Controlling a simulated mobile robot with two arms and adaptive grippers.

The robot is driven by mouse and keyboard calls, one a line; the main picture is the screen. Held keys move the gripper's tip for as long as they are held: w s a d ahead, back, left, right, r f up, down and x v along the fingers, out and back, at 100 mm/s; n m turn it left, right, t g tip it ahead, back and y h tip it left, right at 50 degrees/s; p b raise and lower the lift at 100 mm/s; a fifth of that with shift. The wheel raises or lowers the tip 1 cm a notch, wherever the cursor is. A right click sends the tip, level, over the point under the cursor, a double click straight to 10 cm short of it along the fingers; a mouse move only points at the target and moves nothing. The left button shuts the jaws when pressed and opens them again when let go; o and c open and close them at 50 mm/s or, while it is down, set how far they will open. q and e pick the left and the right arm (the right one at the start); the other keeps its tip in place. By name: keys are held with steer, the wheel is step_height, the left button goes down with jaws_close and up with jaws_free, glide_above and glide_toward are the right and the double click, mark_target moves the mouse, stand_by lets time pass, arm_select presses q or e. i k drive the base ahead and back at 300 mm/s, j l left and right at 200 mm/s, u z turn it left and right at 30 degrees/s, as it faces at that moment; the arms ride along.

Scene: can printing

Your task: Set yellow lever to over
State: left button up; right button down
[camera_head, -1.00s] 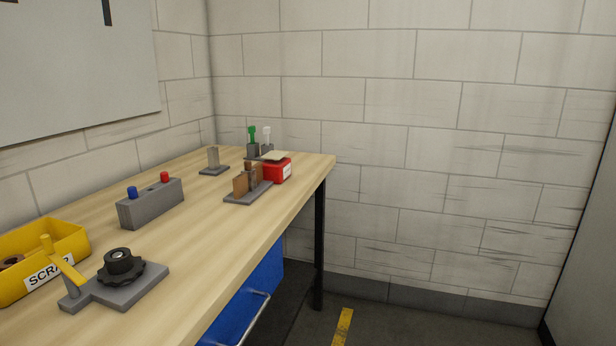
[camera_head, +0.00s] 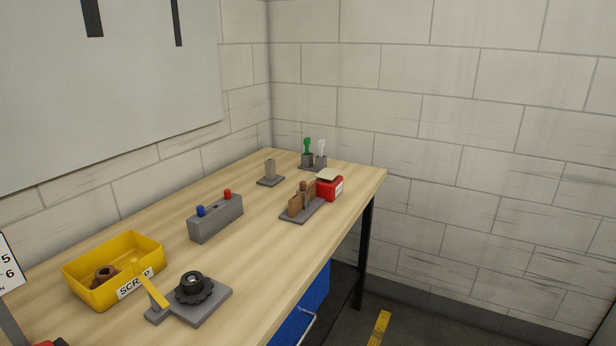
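The yellow lever (camera_head: 150,284) stands on a grey base plate (camera_head: 208,312) near the front left of the wooden bench. It tilts up to the left from its pivot, and its top end is just in front of the yellow scrap bin. A black knurled knob (camera_head: 194,288) sits on the same plate, right of the lever. Neither of my grippers shows in the head view.
The yellow bin (camera_head: 85,288) marked SCRAP holds a brown ring (camera_head: 105,273). Behind stands a grey block (camera_head: 216,220) with blue and red pegs. A red box (camera_head: 329,188) and wooden pieces stand further back. Bare bench top (camera_head: 262,250) lies right of the plate.

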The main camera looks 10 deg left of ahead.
mark_target(153, 291)
steer(key=u, duration=1.3)
steer(key=i+l+u, duration=0.1)
steer(key=l+u, duration=0.6)
steer(key=l, duration=0.2)
